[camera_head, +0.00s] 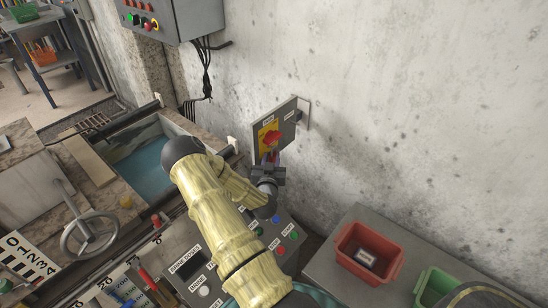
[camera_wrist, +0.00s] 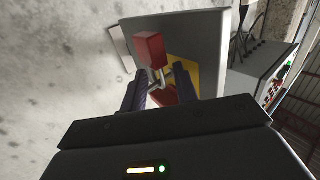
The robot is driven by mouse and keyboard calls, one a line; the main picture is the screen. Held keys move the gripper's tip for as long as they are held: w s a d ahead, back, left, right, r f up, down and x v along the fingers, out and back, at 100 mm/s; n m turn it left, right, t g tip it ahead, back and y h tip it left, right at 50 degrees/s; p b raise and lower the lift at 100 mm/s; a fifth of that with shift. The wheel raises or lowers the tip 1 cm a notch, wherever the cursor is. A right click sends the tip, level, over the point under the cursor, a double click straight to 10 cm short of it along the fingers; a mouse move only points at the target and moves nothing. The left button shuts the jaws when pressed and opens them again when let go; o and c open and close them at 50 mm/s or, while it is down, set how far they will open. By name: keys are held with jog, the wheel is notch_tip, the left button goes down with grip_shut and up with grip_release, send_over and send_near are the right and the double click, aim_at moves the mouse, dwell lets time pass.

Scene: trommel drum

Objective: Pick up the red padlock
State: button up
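The red padlock (camera_wrist: 150,48) shows in the wrist view just beyond the fingertips, with its pale metal shackle below it in the picture. The shackle reaches to a red rotary handle (camera_wrist: 165,96) on a yellow plate of a grey switch box. In the head view the red handle (camera_head: 271,139) shows on the box, just above my gripper (camera_head: 268,175); the padlock is mostly hidden there. In the wrist view my gripper (camera_wrist: 160,78) is open. One finger is on each side of the shackle area; I see no clear contact with the padlock.
The grey switch box (camera_head: 289,127) is on a concrete wall. A button panel (camera_head: 278,240) lies beneath my arm. A red bin (camera_head: 370,252) and a green bin (camera_head: 434,285) stand on a grey table at right. A larger control box (camera_head: 175,15) hangs upper left.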

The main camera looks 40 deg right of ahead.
dwell(0.5)
grip_shut()
jog(key=shift+r, duration=0.15)
jog(key=shift+r, duration=0.25)
jog(key=s+d, duration=0.1)
jog(key=s, duration=1.7)
jog(key=shift+d, duration=0.25)
jog(key=shift+r+p, duration=0.35)
jog(key=shift+p, duration=0.1)
jog(key=shift+s+d+f+b, duration=0.15)
jog(key=shift+s+b, duration=0.35)
jog(key=shift+b, duration=0.5)
